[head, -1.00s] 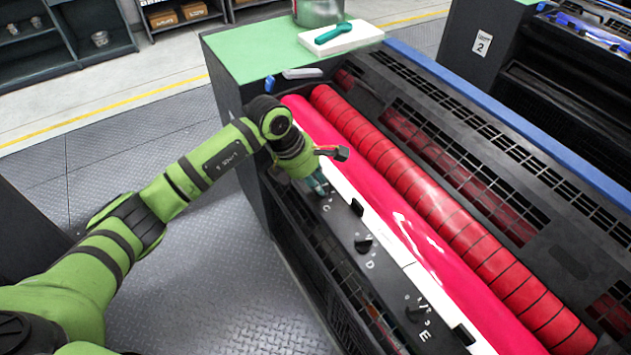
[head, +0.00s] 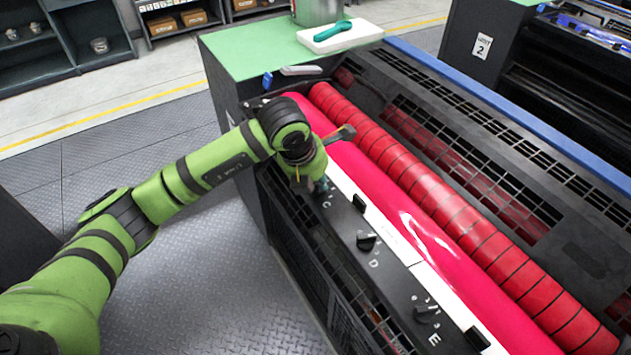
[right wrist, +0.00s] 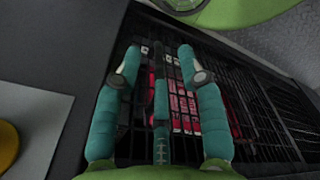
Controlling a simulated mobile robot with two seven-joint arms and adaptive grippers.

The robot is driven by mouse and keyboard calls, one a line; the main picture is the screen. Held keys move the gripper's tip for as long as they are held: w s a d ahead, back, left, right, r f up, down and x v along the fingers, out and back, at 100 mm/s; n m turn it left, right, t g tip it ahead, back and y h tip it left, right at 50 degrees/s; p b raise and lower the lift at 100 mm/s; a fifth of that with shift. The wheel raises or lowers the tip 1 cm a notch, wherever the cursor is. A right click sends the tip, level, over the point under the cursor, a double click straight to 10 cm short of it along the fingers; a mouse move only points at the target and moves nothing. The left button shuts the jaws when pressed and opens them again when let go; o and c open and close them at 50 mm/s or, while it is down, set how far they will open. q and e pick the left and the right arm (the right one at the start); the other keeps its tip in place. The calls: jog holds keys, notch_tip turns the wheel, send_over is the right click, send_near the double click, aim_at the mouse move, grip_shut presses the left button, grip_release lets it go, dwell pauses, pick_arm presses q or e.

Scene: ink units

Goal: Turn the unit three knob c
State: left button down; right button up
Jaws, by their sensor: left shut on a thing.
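The ink unit in front of me has a black control strip (head: 345,218) with knobs lettered C, D and E. My left gripper (head: 314,187) is shut on knob c beside the letter C, at the far end of the strip. The gripper hides most or all of that knob, so its pointer cannot be read. Knob D (head: 366,240) and knob E (head: 425,313) are clear of the gripper. My right gripper (right wrist: 158,65) shows in the right wrist view with its teal fingers apart and nothing between them, in front of a dark grille (right wrist: 255,110).
A magenta roller (head: 400,215) and a red banded roller (head: 430,190) run beside the strip. A green top (head: 240,55) bears a white block (head: 340,38) with a teal tool. Another unit marked 2 (head: 482,46) stands behind. Open floor (head: 200,275) lies left.

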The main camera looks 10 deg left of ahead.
dwell(0.3)
pick_arm(q)
jog(key=c, duration=1.2)
grip_release()
jog(key=v, duration=1.2)
jog(key=shift+d, duration=0.1)
